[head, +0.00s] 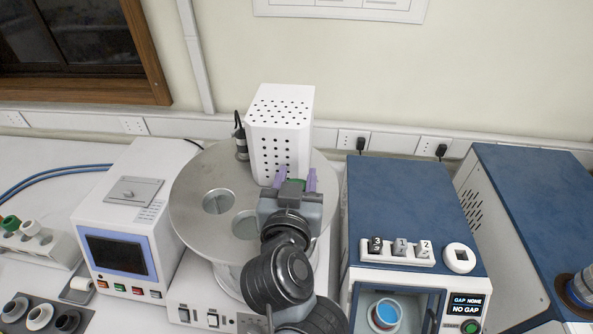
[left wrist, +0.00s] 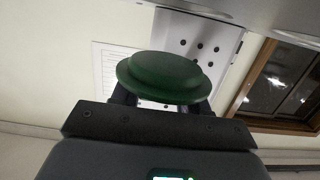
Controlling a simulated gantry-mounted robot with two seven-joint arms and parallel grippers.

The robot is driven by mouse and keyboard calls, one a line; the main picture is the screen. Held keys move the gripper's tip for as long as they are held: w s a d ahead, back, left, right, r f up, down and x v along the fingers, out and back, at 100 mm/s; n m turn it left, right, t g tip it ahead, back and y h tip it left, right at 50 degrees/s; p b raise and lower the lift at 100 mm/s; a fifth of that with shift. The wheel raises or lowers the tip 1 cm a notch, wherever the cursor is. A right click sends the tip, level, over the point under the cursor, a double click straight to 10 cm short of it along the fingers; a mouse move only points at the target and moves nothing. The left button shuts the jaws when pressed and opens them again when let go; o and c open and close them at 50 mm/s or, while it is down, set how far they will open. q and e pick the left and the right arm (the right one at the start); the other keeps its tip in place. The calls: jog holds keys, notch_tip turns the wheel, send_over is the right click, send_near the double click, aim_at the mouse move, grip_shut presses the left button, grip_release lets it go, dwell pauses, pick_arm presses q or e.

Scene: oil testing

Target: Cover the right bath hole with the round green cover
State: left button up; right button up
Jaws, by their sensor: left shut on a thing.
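The round green cover (left wrist: 168,75) is held between the fingers of my left gripper (head: 295,180), and it fills the middle of the left wrist view. In the head view only a sliver of green shows between the purple fingertips. The gripper is over the right part of the round steel bath top (head: 190,172), in front of the white perforated box (head: 281,130). Two round holes show in the bath top, a left one (head: 218,201) and a right one (head: 245,224). The right one is partly hidden by my left arm. My right gripper is not in view.
A white device with a screen (head: 122,252) stands left of the bath. A blue-topped device (head: 405,200) with numbered blocks stands close on the right. A dark probe (head: 240,140) stands at the back of the bath top. The left part of the bath top is free.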

pick_arm(q)
jog(key=shift+f, duration=1.7)
jog(key=shift+f+b, duration=0.35)
jog(key=shift+f, duration=0.2)
dwell(0.4)
jog(key=o, duration=0.8)
jog(key=shift+s, duration=0.1)
